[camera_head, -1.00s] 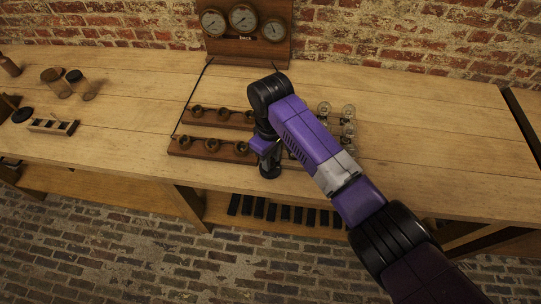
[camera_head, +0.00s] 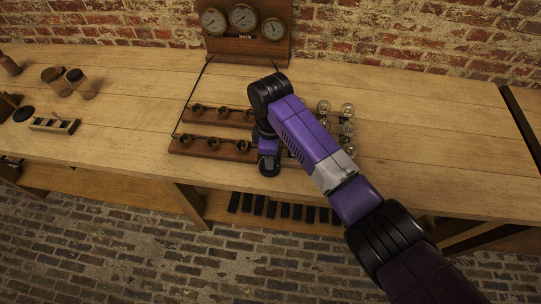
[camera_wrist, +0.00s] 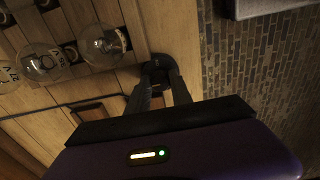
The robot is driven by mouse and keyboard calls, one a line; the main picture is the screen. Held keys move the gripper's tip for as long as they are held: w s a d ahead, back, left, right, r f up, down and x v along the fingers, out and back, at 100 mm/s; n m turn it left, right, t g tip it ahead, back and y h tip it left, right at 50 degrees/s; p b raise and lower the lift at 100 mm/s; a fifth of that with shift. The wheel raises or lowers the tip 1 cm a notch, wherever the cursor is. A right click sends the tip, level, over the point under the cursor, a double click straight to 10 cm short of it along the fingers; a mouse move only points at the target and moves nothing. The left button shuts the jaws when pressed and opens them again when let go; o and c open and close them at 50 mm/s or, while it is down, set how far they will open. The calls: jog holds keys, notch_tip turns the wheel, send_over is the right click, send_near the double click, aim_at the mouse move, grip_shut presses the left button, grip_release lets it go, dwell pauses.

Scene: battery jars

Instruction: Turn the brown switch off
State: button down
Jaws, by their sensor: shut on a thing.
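My gripper (camera_head: 268,170) points down at the front edge of the bench, at the right end of the front wooden strip. In the wrist view its two fingers (camera_wrist: 158,70) close at their tips on a small dark thing. It sits where the brown switch would be, but the fingers hide most of it, so its handle position cannot be read. In the head view my wrist and arm cover it.
Wooden strips with round brown fittings (camera_head: 212,144) lie left of my gripper. Glass bulbs (camera_head: 348,110) stand to the right and show in the wrist view (camera_wrist: 103,45). A gauge board (camera_head: 246,45) stands behind. The bench's right side (camera_head: 430,130) is clear.

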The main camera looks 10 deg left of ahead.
jog(key=shift+r, duration=0.1)
jog(key=c, duration=1.1)
grip_release()
jog(key=shift+c, duration=0.2)
notch_tip(320, 180, up, 8)
jog(key=shift+f+b, duration=0.15)
jog(key=shift+b, duration=0.25)
